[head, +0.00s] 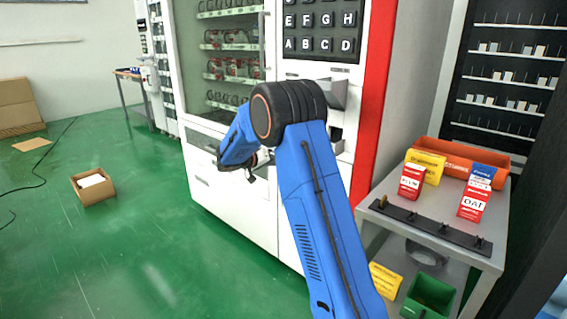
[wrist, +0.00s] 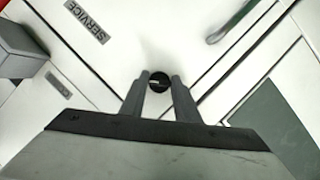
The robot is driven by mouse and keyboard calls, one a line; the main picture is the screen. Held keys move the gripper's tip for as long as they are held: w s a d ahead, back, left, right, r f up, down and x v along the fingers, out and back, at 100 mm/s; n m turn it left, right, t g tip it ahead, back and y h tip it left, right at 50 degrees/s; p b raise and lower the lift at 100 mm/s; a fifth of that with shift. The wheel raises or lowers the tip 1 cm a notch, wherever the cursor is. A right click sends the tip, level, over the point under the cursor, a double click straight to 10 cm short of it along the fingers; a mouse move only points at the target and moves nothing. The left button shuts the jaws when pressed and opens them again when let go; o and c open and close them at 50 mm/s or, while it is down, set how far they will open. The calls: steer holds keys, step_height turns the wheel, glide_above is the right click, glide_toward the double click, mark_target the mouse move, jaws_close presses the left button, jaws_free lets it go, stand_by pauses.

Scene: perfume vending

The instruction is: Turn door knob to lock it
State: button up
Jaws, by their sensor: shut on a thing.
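The door knob (wrist: 158,86) is a small round black lock knob on a white panel (wrist: 165,35) of the vending machine. In the wrist view it sits between the two dark fingers of my gripper (wrist: 160,80), which are shut on it from both sides. In the head view my gripper (head: 262,158) is at the white front of the vending machine (head: 232,197). The knob is hidden behind my arm in that view. The panel lies flush, with thin seams beside the knob.
A SERVICE label (wrist: 87,20) and a grey handle (wrist: 228,25) are on the machine front. A grey table (head: 430,222) with small boxes and an orange tray (head: 465,160) stands at right. An open cardboard box (head: 92,187) lies on the green floor at left, with free floor around it.

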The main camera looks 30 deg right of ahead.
steer(key=n+h, duration=0.1)
steer(key=n, duration=0.1)
steer(key=n+g+h, duration=0.1)
steer(key=n, duration=0.2)
steer(key=n+g+h, duration=0.1)
steer(key=n, duration=0.2)
steer(key=shift+w+f+h, duration=0.15)
steer(key=shift+f+h, duration=0.1)
steer(key=shift+h, duration=0.05)
stand_by(0.6)
steer(key=o, duration=1)
steer(key=shift+o, duration=0.2)
steer(key=shift+a, duration=0.1)
steer(key=a, duration=1.7)
steer(key=shift+w+a, duration=0.15)
steer(key=shift+w, duration=0.2)
steer(key=shift+g, duration=0.3)
